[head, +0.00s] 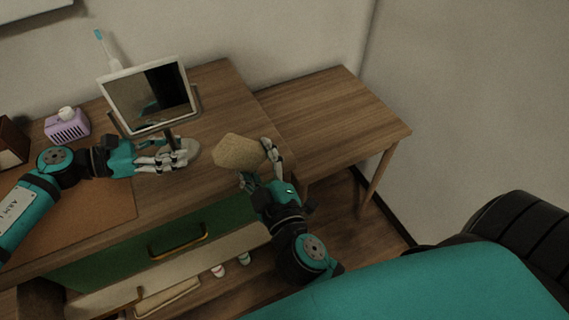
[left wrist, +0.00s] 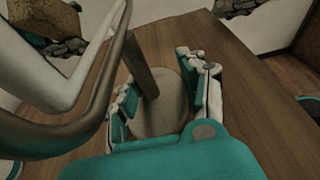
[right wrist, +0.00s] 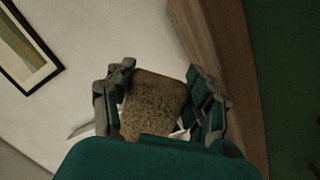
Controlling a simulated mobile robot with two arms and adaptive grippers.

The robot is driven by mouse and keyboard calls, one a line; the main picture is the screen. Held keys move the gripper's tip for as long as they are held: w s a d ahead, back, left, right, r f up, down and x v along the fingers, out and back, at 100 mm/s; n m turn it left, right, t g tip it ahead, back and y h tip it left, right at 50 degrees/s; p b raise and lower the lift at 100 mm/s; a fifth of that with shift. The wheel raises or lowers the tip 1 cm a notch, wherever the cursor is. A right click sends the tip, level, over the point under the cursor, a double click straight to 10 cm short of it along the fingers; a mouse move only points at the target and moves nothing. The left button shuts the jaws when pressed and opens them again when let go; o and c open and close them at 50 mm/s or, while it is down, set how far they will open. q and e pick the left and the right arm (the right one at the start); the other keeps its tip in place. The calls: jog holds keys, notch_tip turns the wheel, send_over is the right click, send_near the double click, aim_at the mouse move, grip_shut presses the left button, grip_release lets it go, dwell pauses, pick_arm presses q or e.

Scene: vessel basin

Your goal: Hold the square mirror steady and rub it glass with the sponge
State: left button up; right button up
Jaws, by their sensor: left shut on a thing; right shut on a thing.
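The square mirror (head: 122,103) stands on the desk, with a pale frame, dark reflective glass, and a metal stand with a round base (head: 190,152). My left gripper (head: 172,158) is at the lower part of the stand. In the left wrist view its fingers lie on either side of the post (left wrist: 147,78), shut on it, above the round base (left wrist: 165,118). My right gripper (head: 258,165) is shut on the tan, speckled sponge (head: 238,151), held right of the mirror and apart from it. The sponge also shows between the fingers in the right wrist view (right wrist: 155,104).
A purple tissue-box-like holder (head: 67,126) and a toothbrush (head: 104,45) are near the mirror. A brown desk mat (head: 95,215) lies at the front left. A lower wooden side table (head: 335,115) on the right is bare. A green drawer (head: 130,250) is below the desktop.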

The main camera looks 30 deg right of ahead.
jog(key=w+a+r, duration=0.1)
jog(key=a, duration=0.1)
jog(key=w+a+r, duration=0.1)
jog(key=a, duration=0.2)
jog(key=w+a+r, duration=0.1)
jog(key=a, duration=0.1)
jog(key=shift+a, duration=0.25)
send_near(154, 114)
jog(key=shift+w+d+f, duration=0.1)
jog(key=shift+w+d, duration=0.05)
jog(key=shift+w, duration=1.35)
jog(key=shift+w+d, duration=0.15)
jog(key=shift+w, duration=1.35)
jog(key=shift+w, duration=0.7)
